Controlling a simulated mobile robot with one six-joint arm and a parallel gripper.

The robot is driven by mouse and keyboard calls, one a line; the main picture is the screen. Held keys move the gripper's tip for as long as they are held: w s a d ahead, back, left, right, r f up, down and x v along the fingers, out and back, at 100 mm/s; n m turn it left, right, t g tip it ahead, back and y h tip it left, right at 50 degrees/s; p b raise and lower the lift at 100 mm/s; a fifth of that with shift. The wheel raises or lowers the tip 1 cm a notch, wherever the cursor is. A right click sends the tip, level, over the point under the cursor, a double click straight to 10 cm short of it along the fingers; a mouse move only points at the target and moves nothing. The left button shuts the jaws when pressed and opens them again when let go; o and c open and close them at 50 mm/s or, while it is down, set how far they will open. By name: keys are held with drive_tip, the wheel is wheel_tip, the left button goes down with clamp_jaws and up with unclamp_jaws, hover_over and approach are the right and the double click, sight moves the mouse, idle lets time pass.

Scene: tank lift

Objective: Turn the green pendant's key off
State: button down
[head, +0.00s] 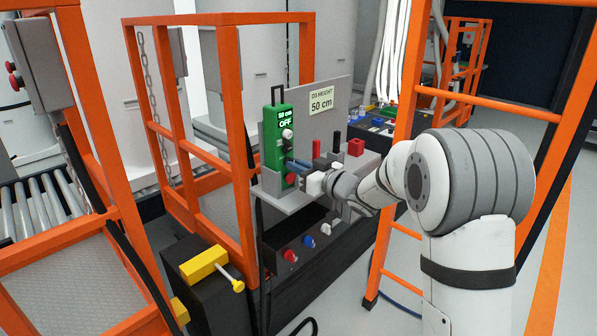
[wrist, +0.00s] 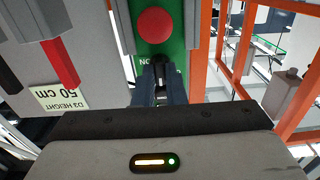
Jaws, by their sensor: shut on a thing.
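In the wrist view the pendant (wrist: 177,48) is upside down, with the red button (wrist: 155,24) at the top. My gripper (wrist: 160,72) is at the pendant's face, its dark fingers shut on a small dark part there, which appears to be the key. The fingers mostly hide it, so its angle cannot be told.
A sign (head: 321,100) reading "D3 HEIGHT 50 cm" stands behind the pendant. A red block (head: 355,147) and dark posts are to the right on the shelf. Orange frames (head: 236,100) stand left and right. A yellow part (head: 204,265) is at lower left.

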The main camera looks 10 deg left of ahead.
drive_tip(key=shift+f, duration=0.1)
idle(0.4)
drive_tip(key=c, duration=1.8)
unclamp_jaws()
drive_tip(key=shift+o, duration=0.2)
drive_tip(key=v, duration=0.7)
drive_tip(key=shift+s+d, duration=0.25)
drive_tip(key=shift+d, duration=0.05)
